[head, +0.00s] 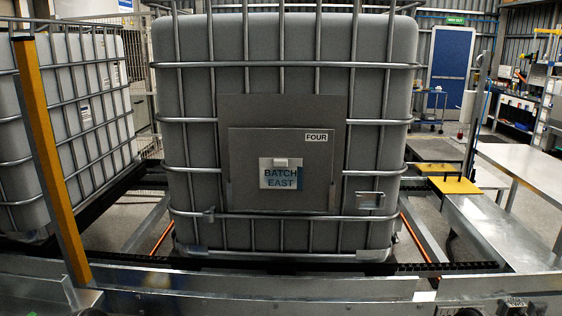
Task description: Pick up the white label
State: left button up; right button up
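A small white label reading FOUR (317,138) is on the upper right of a grey panel (245,150) on the front of the middle tote. A pale label reading BATCH EAST (281,178) sits lower on the same panel. A small white tab (281,163) lies over its top edge. I cannot tell how either label is held. Neither of my grippers is in view.
The caged grey tote (196,110) stands on a conveyor behind a metal rail (250,290). A second tote (75,110) and a yellow post (49,155) are at left. A pale table (525,165) and yellow plates (455,185) are at right.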

aim_at(275, 173)
jog(key=u, duration=2.6)
jog(key=z, duration=2.6)
jog(key=i+l, duration=0.6)
jog(key=l, duration=0.15)
jog(key=i+l+z, duration=0.1)
jog(key=i+l, duration=0.55)
jog(key=l, duration=0.1)
